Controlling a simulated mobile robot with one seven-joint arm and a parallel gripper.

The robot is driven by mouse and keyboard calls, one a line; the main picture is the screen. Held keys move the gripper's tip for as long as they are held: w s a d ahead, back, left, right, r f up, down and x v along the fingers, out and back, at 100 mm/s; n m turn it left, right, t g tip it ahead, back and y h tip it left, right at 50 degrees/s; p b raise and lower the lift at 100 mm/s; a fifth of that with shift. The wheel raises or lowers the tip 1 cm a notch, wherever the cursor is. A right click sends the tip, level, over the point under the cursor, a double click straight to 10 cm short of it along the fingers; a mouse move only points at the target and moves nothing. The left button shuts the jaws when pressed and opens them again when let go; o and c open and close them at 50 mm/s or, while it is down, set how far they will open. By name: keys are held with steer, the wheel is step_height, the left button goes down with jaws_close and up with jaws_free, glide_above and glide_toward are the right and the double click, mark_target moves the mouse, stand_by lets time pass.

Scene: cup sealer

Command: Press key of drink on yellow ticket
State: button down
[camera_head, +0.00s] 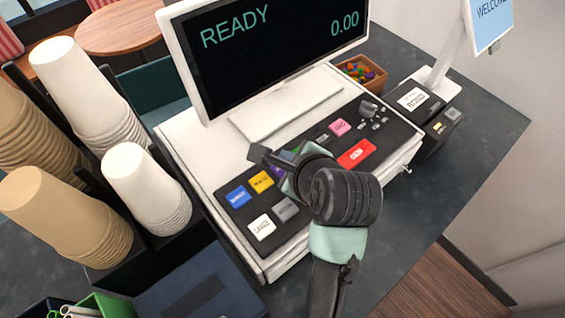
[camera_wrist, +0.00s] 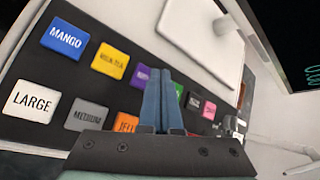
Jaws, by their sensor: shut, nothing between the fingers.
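The register keypad (camera_head: 300,219) carries coloured keys. A blue key marked MANGO (camera_wrist: 64,38) is at the left of the upper row in the wrist view. Then come a yellow key (camera_wrist: 110,60) with blurred lettering, a purple key (camera_wrist: 142,77), a partly covered green key and a pink key (camera_wrist: 209,110). Below are a white LARGE key (camera_wrist: 32,101), a grey MEDIUM key (camera_wrist: 87,114) and an orange key (camera_wrist: 126,123). My gripper (camera_wrist: 160,72) is shut and empty over the keypad, overlapping the purple key's right edge; contact cannot be told. I see no yellow ticket.
The register screen (camera_head: 275,45) reads READY and 0.00 behind the keypad. A red key (camera_head: 357,154) lies to the right. White cup stacks (camera_head: 147,187) and tan cup stacks (camera_head: 62,217) stand left. A card terminal (camera_head: 424,110) stands right. The dark counter's right side is clear.

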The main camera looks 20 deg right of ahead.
steer(key=shift+f, duration=0.1)
steer(key=shift+f, duration=0.35)
steer(key=shift+f+b, duration=0.5)
stand_by(0.9)
steer(key=shift+r, duration=0.15)
steer(key=shift+r+p, duration=0.75)
steer(key=shift+p, duration=0.2)
step_height(320, 180, up, 5)
steer(key=p, duration=0.5)
steer(key=shift+r, duration=0.1)
stand_by(0.4)
